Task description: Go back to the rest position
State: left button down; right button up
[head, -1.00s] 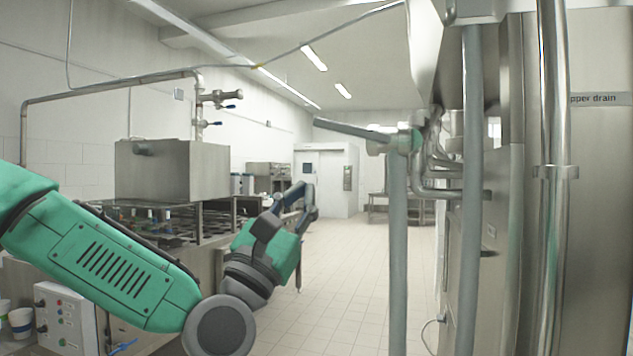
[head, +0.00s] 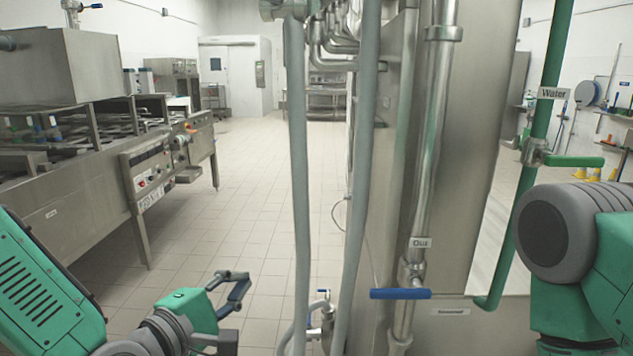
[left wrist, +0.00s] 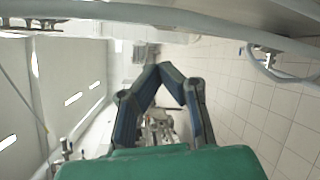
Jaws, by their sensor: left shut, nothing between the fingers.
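My left gripper (head: 238,291) shows at the lower left of the head view, at the end of my green left arm. Its dark fingers are shut and empty, with free air over the tiled floor around them. In the left wrist view the fingers (left wrist: 161,75) meet at their tips with nothing between them. My right arm (head: 585,260) shows as a grey and green joint at the right edge of the head view. The right gripper is out of the picture.
Grey vertical pipes (head: 300,180) stand just right of my left gripper. A steel machine with a blue-handled valve (head: 400,294) fills the centre right. A green water pipe (head: 540,110) stands near my right arm. A steel filling line (head: 95,215) is at left; tiled floor (head: 240,180) lies open between.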

pick_arm(q)
jog(key=s+a+f+m+g+y, duration=0.2)
jog(key=s+f+m+g, duration=0.2)
jog(key=s+f, duration=0.5)
jog(key=s+a+f+m+g+y, duration=0.15)
jog(key=s+f+m+g, duration=0.3)
jog(key=f, duration=0.95)
jog(key=s+a+f+m+g+y, duration=0.2)
jog(key=s+a+f+m+g, duration=0.1)
jog(key=s, duration=0.5)
jog(key=s+a+f+m+g+y, duration=0.2)
jog(key=s+a+f+m+g, duration=0.1)
jog(key=s+a+f+m, duration=0.2)
jog(key=s+a+f, duration=0.1)
jog(key=s+a, duration=0.1)
jog(key=s, duration=0.1)
jog(key=shift+s+a+f, duration=0.3)
pick_arm(e)
jog(key=shift+s+d+f, duration=0.1)
jog(key=shift+d+f, duration=0.2)
jog(key=shift+d, duration=0.25)
pick_arm(q)
jog(key=shift+a+m+y, duration=0.1)
jog(key=shift+m+y, duration=0.15)
pick_arm(e)
jog(key=shift+a, duration=0.1)
